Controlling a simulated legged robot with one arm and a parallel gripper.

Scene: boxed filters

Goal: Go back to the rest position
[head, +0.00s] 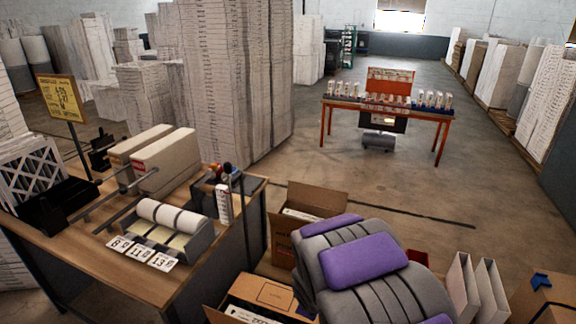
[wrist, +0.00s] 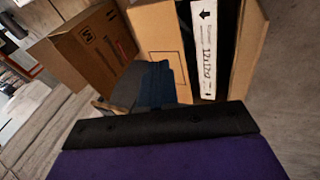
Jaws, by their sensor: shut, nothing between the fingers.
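In the wrist view, a purple face with a black lip, which looks like my gripper (wrist: 160,125), fills the bottom edge. It is shut and nothing shows in it. Beyond it is an open cardboard box (wrist: 158,32) holding a white-labelled filter (wrist: 207,52). A brown carton (wrist: 92,42) stands to the left. In the head view I cannot make out the gripper clearly. A grey ribbed form with purple panels fills the lower right there. Open cardboard boxes (head: 322,200) stand beside and behind that form.
A wooden workbench (head: 185,285) with rollers and number cards stands at the left. An orange-legged table (head: 438,118) with small packages stands farther back. Tall filter stacks (head: 215,75) rise behind the bench. Open floor (head: 400,185) lies between the boxes and the far table.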

